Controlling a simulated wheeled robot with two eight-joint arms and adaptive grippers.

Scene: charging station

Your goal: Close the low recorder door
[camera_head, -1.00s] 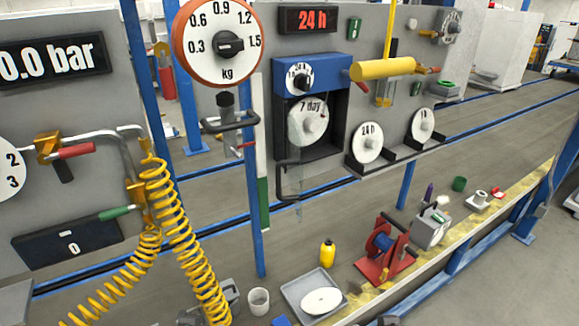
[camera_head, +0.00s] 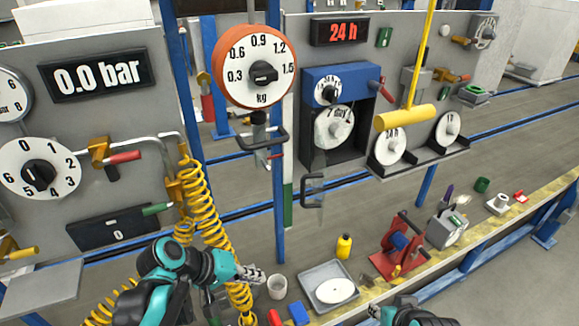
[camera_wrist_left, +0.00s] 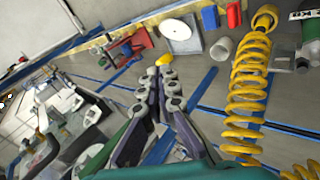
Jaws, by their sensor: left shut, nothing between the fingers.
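The recorder (camera_head: 309,84) is a box with a blue top, a small knob dial and a dark recess with a white "7 day" disc (camera_head: 334,127). Its low door (camera_head: 316,168) looks like a clear panel hanging open in front of the recess's left side, with a dark bracket handle (camera_head: 308,204). My left gripper (camera_head: 260,273) is shut and empty, below and left of the handle and clear of it. In the left wrist view its fingertips (camera_wrist_left: 160,75) are together. I cannot make out the door there. Part of my right arm shows at the bottom edge, its fingers unseen.
A blue post (camera_head: 278,190) stands left of the door. A yellow coiled hose (camera_head: 200,205) hangs close to my left arm. A cup (camera_head: 277,287), grey tray (camera_head: 318,276), yellow bottle (camera_head: 344,246) and red reel (camera_head: 398,252) stand on the bench below. A yellow cylinder (camera_head: 405,117) hangs right of the recorder.

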